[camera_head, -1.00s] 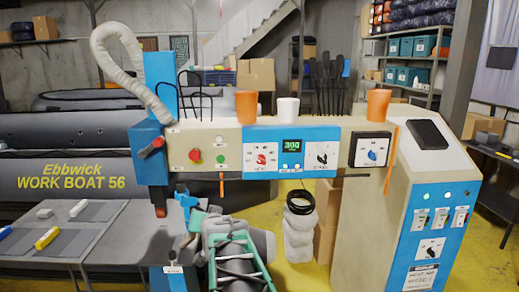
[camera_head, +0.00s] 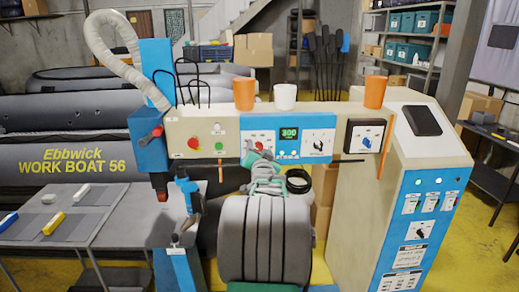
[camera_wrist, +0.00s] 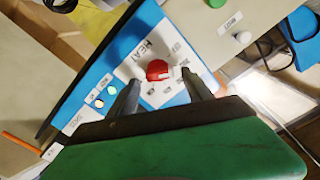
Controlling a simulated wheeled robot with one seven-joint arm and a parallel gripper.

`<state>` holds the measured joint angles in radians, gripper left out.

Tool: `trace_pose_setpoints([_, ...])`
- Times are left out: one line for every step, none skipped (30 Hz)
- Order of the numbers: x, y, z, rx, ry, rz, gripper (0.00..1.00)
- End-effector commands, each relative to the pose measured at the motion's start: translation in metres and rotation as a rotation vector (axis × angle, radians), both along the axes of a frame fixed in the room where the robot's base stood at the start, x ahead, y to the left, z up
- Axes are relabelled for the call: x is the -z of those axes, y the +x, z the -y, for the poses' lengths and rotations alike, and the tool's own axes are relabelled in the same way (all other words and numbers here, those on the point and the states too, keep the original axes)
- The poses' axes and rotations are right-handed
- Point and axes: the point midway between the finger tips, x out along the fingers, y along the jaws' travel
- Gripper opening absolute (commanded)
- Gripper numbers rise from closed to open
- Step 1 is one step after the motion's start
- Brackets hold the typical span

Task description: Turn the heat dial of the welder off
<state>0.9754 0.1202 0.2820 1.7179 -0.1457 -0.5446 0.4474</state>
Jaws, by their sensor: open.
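The welder (camera_head: 215,120) is a long cream and blue machine. Its heat dial is a red knob (camera_wrist: 158,70) on a white plate lettered HEAT, clear in the wrist view. In the head view, the dial (camera_head: 258,145) is partly hidden behind my gripper (camera_head: 258,163). In the wrist view my gripper (camera_wrist: 160,80) is open, with one dark finger on each side of the red knob in the picture. I cannot tell whether the fingers touch it. The dial's pointer setting is unclear.
A green display (camera_head: 289,133) reads 300. A black-knob dial (camera_head: 318,145) and a blue-knob dial (camera_head: 366,142) sit to the right. A red button (camera_head: 193,143) and green button (camera_head: 219,146) sit left. Cups (camera_head: 285,96) stand on top. A table (camera_head: 110,225) is at left.

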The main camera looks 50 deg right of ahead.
Motion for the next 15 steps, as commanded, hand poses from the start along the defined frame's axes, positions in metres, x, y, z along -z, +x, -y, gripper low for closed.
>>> trace_pose_setpoints([0.0, 0.0, -0.0002, 0.0, 0.0, 0.0, 0.59])
trace_pose_setpoints([0.0, 0.0, -0.0002, 0.0, 0.0, 0.0, 0.59])
trace_pose_setpoints([0.0, 0.0, -0.0004, 0.0, 0.0, 0.0, 0.57])
trace_pose_setpoints([-0.0001, -0.0001, -0.0003, 0.0, 0.0, 0.0, 0.54])
trace_pose_setpoints([-0.0001, -0.0001, -0.0003, 0.0, 0.0, 0.0, 0.52])
trace_pose_setpoints([-0.0001, -0.0001, -0.0004, 0.0, 0.0, 0.0, 0.48])
trace_pose_setpoints([-0.0002, -0.0001, -0.0005, 0.0, 0.0, 0.0, 0.46])
trace_pose_setpoints([-0.0002, -0.0001, -0.0005, 0.0, 0.0, 0.0, 0.43])
trace_pose_setpoints([-0.0002, -0.0001, -0.0005, 0.0, 0.0, 0.0, 0.4])
trace_pose_setpoints([-0.0002, -0.0001, -0.0005, 0.0, 0.0, 0.0, 0.38])
trace_pose_setpoints([-0.0002, -0.0001, -0.0005, 0.0, 0.0, 0.0, 0.35])
trace_pose_setpoints([-0.0002, -0.0001, -0.0005, 0.0, 0.0, 0.0, 0.32])
trace_pose_setpoints([-0.0002, -0.0001, -0.0005, 0.0, 0.0, 0.0, 0.3])
trace_pose_setpoints([-0.0002, -0.0002, -0.0005, 0.0, 0.0, 0.0, 0.27])
trace_pose_setpoints([-0.0002, -0.0001, -0.0005, 0.0, 0.0, 0.0, 0.24])
